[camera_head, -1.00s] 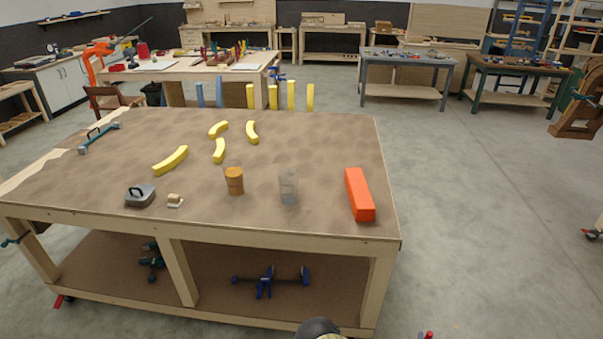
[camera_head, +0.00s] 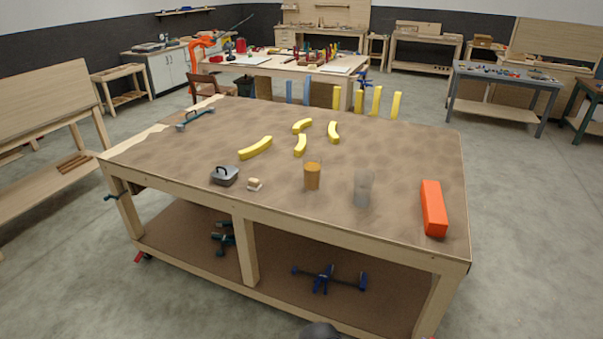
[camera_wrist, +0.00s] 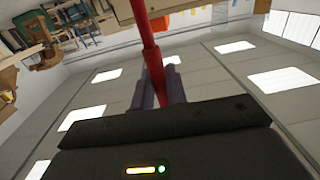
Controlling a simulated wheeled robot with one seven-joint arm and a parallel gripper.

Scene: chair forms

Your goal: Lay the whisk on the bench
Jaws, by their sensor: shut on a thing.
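The bench (camera_head: 410,150) is a large wooden workbench with a brown, worn top, in the middle of the head view. In the wrist view my gripper (camera_wrist: 158,72) is shut on a long red shaft, which looks like the handle of the whisk (camera_wrist: 149,40). The shaft runs up out of the picture, and no wires of the whisk are visible. Neither the gripper's fingers nor the whisk can be made out in the head view, so their place relative to the bench cannot be told.
A blue clamp (camera_head: 195,118) lies far left. The front-left and right-centre top are bare.

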